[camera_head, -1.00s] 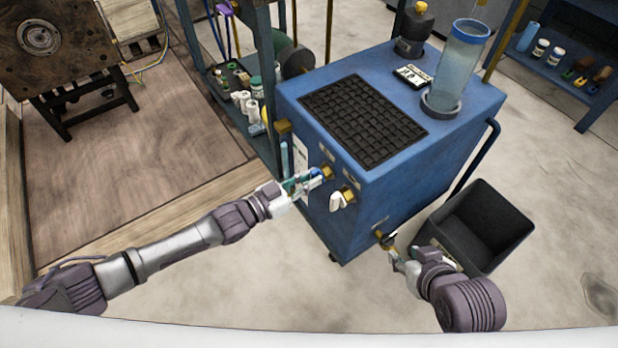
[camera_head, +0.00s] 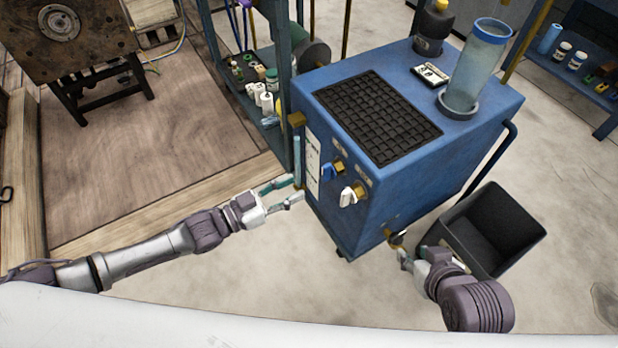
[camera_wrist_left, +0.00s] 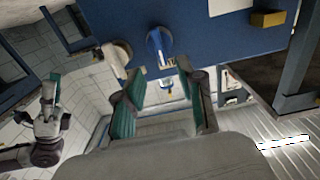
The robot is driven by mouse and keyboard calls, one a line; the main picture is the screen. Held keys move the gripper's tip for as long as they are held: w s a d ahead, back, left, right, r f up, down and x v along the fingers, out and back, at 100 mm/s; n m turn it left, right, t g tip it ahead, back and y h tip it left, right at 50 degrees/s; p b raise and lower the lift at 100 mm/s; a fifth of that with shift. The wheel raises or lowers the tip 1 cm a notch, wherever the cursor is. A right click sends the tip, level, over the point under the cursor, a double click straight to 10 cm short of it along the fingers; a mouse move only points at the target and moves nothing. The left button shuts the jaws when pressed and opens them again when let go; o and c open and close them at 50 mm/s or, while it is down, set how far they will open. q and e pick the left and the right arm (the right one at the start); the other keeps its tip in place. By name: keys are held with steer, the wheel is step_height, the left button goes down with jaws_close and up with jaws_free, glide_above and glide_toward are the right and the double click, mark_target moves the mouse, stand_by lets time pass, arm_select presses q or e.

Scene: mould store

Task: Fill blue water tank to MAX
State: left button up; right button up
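The blue water tank (camera_head: 400,190) is a box-shaped cart with a black grid on top. A tall pale sight tube (camera_head: 297,160) runs up its left front edge beside a white label strip (camera_head: 313,168). A blue-handled valve (camera_head: 327,172) and a white-handled valve (camera_head: 348,197) are on its front; both handles show in the left wrist view, blue (camera_wrist_left: 158,45) and white (camera_wrist_left: 114,60). My left gripper (camera_head: 298,189) is open and empty, left of the blue handle and apart from it. My right gripper (camera_head: 404,256) is at the low brass valve (camera_head: 397,238); contact and finger opening are unclear.
A clear cylinder (camera_head: 475,70) and a dark bottle (camera_head: 433,25) stand on the tank top. A black bin (camera_head: 490,232) is on the floor right of my right gripper. A shelf with small bottles (camera_head: 262,95) stands behind left. Floor before the tank is clear.

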arm_select(q)
steer(key=shift+v, duration=1.6)
